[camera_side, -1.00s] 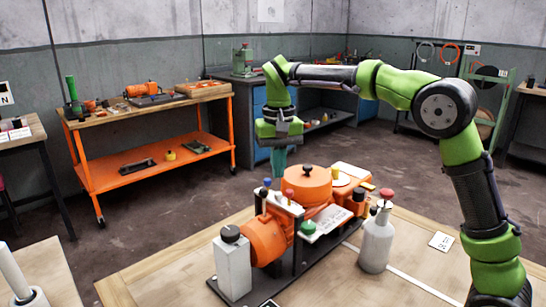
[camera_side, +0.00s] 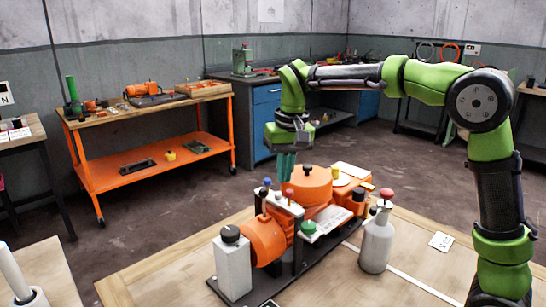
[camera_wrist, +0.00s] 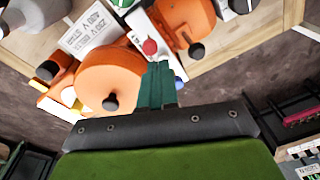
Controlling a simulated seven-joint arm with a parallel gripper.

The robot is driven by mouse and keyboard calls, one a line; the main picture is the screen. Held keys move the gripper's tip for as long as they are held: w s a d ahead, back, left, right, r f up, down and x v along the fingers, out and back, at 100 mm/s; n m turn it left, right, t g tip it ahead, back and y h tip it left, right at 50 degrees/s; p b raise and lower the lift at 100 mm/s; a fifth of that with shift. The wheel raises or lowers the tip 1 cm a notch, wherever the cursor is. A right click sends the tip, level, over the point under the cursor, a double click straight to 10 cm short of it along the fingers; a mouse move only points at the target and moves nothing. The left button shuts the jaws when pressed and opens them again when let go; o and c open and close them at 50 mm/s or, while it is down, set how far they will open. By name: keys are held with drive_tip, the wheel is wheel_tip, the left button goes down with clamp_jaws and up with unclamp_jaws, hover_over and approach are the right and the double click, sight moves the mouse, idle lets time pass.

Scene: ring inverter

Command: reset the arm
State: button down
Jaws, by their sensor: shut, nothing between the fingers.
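My gripper (camera_side: 285,172) hangs from my green and black arm, fingers pointing down, above and just behind the orange machine. Its teal fingers are together with nothing between them. In the wrist view the closed fingers (camera_wrist: 157,85) stand in front of the machine. The orange machine (camera_side: 266,240) sits on a dark base plate on the wooden table, with a round orange drum (camera_side: 306,184) and a black knob on top. The drum also shows in the wrist view (camera_wrist: 125,75). Whether the fingers touch the machine cannot be told from these views.
A white bottle (camera_side: 376,245) with a red top stands right of the machine. A grey block (camera_side: 232,265) with a black knob is at its left end. A white card (camera_side: 441,241) lies on the wooden table (camera_side: 150,280). An orange cart (camera_side: 155,165) stands behind.

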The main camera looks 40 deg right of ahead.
drive_tip(key=s+a+f+t+y, duration=0.1)
drive_tip(key=s+t, duration=0.5)
drive_tip(key=s, duration=1.4)
drive_tip(key=shift+s+a+f+n+y, duration=0.15)
drive_tip(key=shift+f+n+y, duration=0.15)
drive_tip(key=shift+f+y, duration=0.1)
drive_tip(key=c, duration=1.5)
unclamp_jaws()
drive_tip(key=shift+f, duration=0.25)
drive_tip(key=shift+c, duration=0.2)
drive_tip(key=shift+o, duration=1.2)
drive_tip(key=w+r+n+g+h, duration=0.1)
drive_tip(key=w+r+n+g, duration=0.1)
drive_tip(key=w+r, duration=0.5)
drive_tip(key=w, duration=0.5)
drive_tip(key=shift+d+r, duration=0.25)
drive_tip(key=shift+r, duration=0.15)
drive_tip(key=w+r+n, duration=0.1)
drive_tip(key=w+r, duration=0.2)
drive_tip(key=n+h, duration=0.1)
approach(279, 193)
drive_tip(key=shift+g, duration=0.4)
drive_tip(key=x, duration=0.7)
drive_tip(key=shift+w+a+f, duration=0.1)
drive_tip(key=shift+w+f, duration=0.15)
drive_tip(key=shift+w, duration=0.2)
